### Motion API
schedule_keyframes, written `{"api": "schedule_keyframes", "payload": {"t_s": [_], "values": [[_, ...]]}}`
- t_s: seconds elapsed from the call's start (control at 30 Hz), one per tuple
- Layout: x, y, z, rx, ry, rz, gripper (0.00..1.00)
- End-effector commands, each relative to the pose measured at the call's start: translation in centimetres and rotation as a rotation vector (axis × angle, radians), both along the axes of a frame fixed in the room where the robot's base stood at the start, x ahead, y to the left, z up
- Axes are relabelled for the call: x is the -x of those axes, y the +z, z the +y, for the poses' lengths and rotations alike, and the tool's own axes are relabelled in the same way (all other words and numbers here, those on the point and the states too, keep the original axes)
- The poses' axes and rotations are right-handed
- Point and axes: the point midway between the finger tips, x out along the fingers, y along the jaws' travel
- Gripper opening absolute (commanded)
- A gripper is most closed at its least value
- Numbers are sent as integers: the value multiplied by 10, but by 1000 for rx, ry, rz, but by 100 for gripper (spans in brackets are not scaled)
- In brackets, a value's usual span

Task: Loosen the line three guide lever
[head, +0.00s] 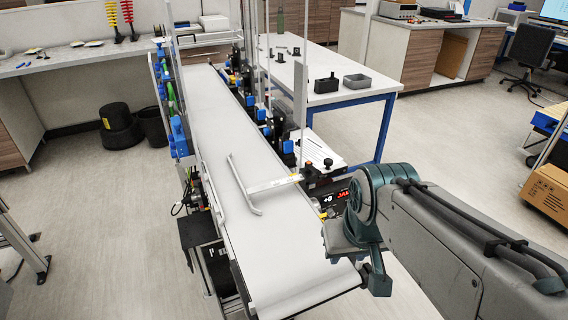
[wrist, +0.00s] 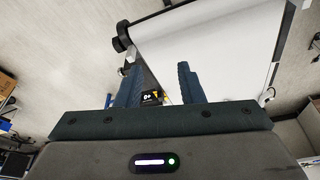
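One long belt conveyor (head: 225,110) with a white belt runs away from me in the head view. It also shows in the wrist view (wrist: 215,45). A pale angled guide rail (head: 244,186) lies over the belt's near part. Several blue clamp pieces with dark knobs line the conveyor's right side, one of them a blue clamp (head: 288,147). I cannot tell which part is the line three guide lever. My gripper (wrist: 159,80) is open and empty, its two blue fingers apart, near the conveyor's near right end.
A workbench (head: 80,60) stands left. Thin upright posts rise beside the belt. Floor is free at the left front.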

Motion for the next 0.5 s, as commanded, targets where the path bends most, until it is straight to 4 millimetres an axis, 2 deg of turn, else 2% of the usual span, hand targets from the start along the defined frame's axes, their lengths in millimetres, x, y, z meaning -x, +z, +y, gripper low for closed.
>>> {"api": "schedule_keyframes", "payload": {"t_s": [0.17,0.3,0.4,0.5], "values": [[-57,33,0,52,79,-35,35],[-114,66,3,97,178,-70,35],[-149,85,5,121,245,-94,35],[-177,100,6,138,296,-115,35]]}}
